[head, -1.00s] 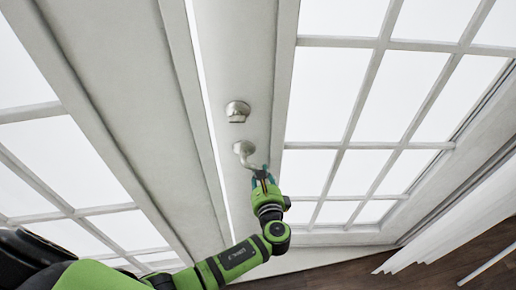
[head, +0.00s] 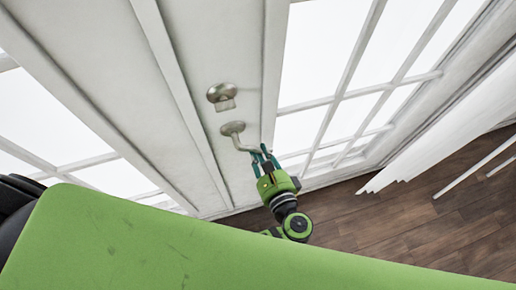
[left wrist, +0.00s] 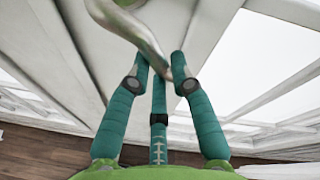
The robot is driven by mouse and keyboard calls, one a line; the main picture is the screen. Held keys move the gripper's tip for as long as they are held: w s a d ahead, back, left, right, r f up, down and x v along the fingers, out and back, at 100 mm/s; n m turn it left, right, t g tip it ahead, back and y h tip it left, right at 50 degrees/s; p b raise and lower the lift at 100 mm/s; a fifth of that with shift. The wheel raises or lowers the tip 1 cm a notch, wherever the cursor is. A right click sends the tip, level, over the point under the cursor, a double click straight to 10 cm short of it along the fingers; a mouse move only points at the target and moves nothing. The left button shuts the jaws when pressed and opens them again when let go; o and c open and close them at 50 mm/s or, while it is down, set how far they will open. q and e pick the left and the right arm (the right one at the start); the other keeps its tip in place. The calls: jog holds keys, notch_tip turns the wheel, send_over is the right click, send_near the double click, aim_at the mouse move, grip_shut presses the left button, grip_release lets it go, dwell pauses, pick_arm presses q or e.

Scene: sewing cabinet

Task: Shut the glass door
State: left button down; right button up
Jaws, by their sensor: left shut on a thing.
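The glass door (head: 205,50) has a white frame with glass panes on its right. A silver lever handle (head: 234,130) and a round lock fitting (head: 222,94) above it sit on its stile. My left gripper (head: 263,154) is at the lever's free end, shut on it. In the left wrist view, the teal fingers (left wrist: 162,64) stand around the curved lever (left wrist: 143,35). No bright gap shows between the door's stile and the white panel (head: 100,70) to its left; I cannot tell whether it is latched. My right gripper is not in view.
White vertical blinds (head: 440,140) hang at the right. Dark wooden floor (head: 400,225) shows at lower right. Another paned section stands at the left.

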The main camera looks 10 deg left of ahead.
pick_arm(q)
jog(key=c, duration=1.1)
grip_release()
jog(key=shift+s+d, duration=0.35)
jog(key=shift+d, duration=0.25)
jog(key=shift+o, duration=0.2)
jog(key=shift+a+r, duration=0.1)
jog(key=shift+r, duration=0.3)
notch_tip(320, 180, up, 10)
jog(key=shift+s+d+f, duration=0.15)
jog(key=shift+s+d, duration=0.15)
jog(key=shift+s, duration=0.1)
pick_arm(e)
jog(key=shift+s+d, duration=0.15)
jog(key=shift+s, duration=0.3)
pick_arm(q)
jog(key=shift+f, duration=0.1)
